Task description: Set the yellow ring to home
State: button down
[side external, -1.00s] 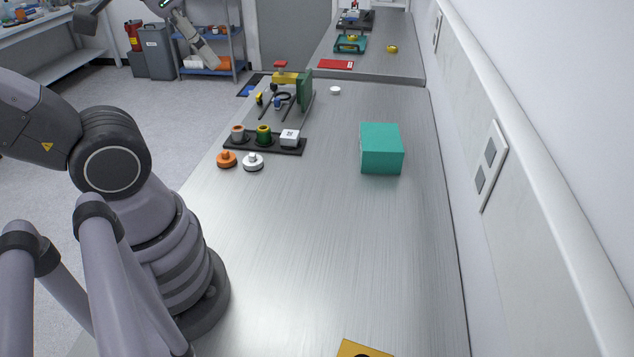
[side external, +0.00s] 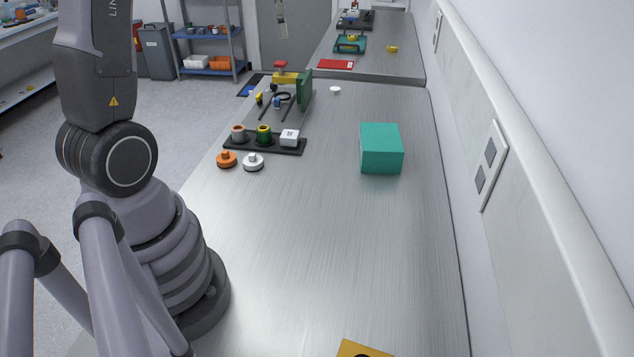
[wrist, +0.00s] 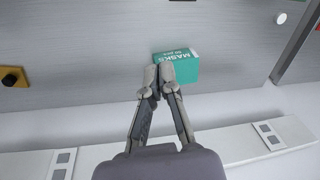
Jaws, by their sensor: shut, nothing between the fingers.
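My gripper (wrist: 158,72) is shut and empty in the wrist view, its fingertips in front of the teal box. It is out of the side view. I cannot tell for certain which part is the yellow ring. A green piece with a yellow band (side external: 264,132) stands in the middle of a black rack. A yellow plate (side external: 352,348) with a dark round part is cut off at the bottom edge of the side view. A yellow block with a dark knob (wrist: 14,76) shows at the left edge of the wrist view.
A teal masks box (side external: 381,148) stands on the bench, also in the wrist view (wrist: 178,66). The black rack (side external: 262,145) also holds a tan and a white piece. Orange (side external: 226,159) and white (side external: 253,162) knobbed discs lie before it.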

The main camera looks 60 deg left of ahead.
jog(key=w+a+f+m+g, duration=0.1)
jog(key=w+a+f, duration=0.1)
jog(key=a+f, duration=0.55)
jog(key=m+h, duration=0.1)
jog(key=m, duration=0.1)
send_over(266, 129)
notch_tip(266, 129, down, 9)
jog(key=shift+g, duration=0.4)
jog(key=shift+f, duration=0.15)
notch_tip(266, 129, down, 14)
jog(key=shift+r, duration=0.1)
